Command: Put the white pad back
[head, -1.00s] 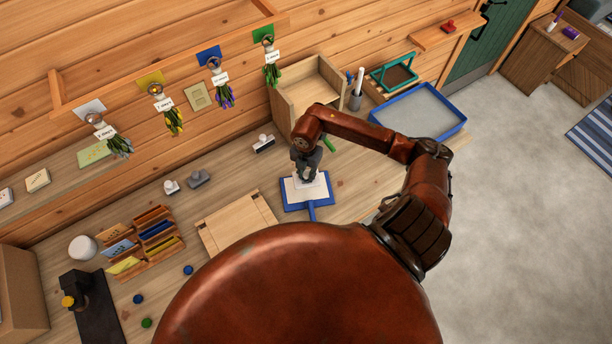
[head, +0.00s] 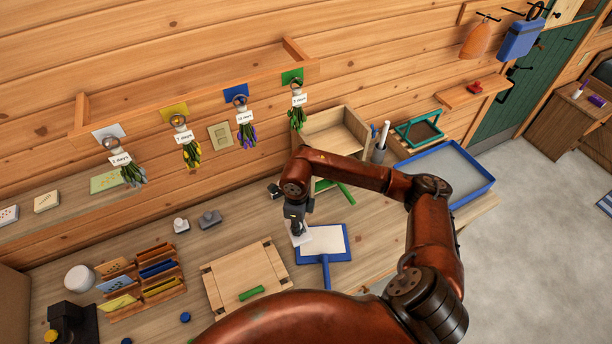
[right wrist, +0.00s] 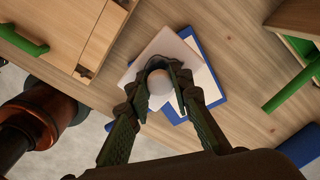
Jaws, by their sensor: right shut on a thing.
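My right gripper (head: 297,222) is shut on the pale round knob (right wrist: 159,82) of the white pad (head: 299,238). In the right wrist view the white pad (right wrist: 172,45) is a flat pale square under the fingers, overlapping a blue-rimmed board. In the head view it is tilted at the left edge of that blue-rimmed board (head: 346,254), which has a white face and a blue handle. I cannot tell whether pad and board touch. My left gripper is not in view.
A wooden press frame with a green bar (head: 220,292) lies left of the board. An open wooden box (head: 335,130), a blue-rimmed tray (head: 489,183) and two stamps (head: 209,219) stand around. Bunches of flowers hang above the bench. Bare bench shows between the stamps and the board.

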